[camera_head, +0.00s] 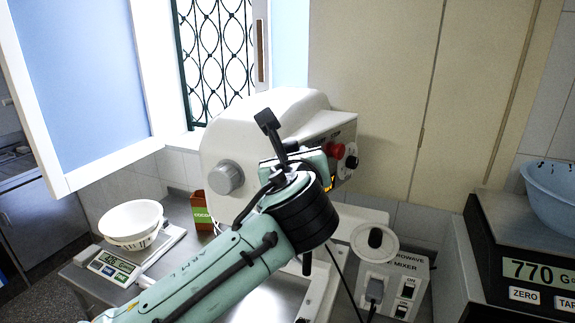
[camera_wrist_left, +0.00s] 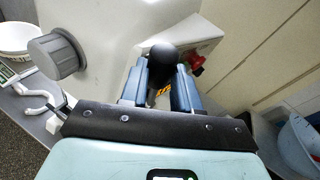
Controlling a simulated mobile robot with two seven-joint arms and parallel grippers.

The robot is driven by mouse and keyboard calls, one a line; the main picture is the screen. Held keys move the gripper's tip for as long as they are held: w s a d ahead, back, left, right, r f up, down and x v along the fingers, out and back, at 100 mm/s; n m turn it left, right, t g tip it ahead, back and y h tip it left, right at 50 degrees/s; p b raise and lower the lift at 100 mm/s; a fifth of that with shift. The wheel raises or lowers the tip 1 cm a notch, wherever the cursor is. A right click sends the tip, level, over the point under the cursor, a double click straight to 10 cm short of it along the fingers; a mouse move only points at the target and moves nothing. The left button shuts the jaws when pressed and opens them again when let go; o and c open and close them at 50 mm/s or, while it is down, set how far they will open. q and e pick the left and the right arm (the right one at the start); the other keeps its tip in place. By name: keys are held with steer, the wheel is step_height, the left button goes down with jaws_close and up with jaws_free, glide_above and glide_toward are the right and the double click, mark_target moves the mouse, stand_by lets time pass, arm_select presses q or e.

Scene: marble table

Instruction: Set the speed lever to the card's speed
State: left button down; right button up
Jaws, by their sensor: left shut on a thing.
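The speed lever shows in the left wrist view as a round black knob (camera_wrist_left: 163,56) in front of the white mixer. My left gripper (camera_wrist_left: 160,72) has its two blue fingers on either side of this knob and is shut on it. In the head view my left arm reaches up from the bottom, and its wrist hides the lever and most of the fingers. The white mixer (camera_head: 233,128) stands behind the wrist, with a grey round knob (camera_head: 226,178) on its side. I cannot make out the card or a speed scale. My right gripper is not in view.
A red button (camera_head: 336,151) and a black dial (camera_head: 351,163) sit close right of my wrist. A white bowl (camera_head: 131,223) stands on a scale at left. A small mixer (camera_head: 402,262) and a scale reading 770 (camera_head: 541,273) stand at right. An open window is behind.

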arm_select(q)
steer(key=shift+w+r, duration=0.1)
steer(key=c, duration=0.8)
jaws_free()
steer(key=s+d+r, duration=0.1)
steer(key=s+r, duration=0.1)
steer(key=s, duration=1.1)
steer(key=shift+r+b, duration=0.2)
steer(key=shift+b, duration=0.25)
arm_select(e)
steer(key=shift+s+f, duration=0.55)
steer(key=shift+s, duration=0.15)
arm_select(q)
steer(key=shift+s, duration=0.1)
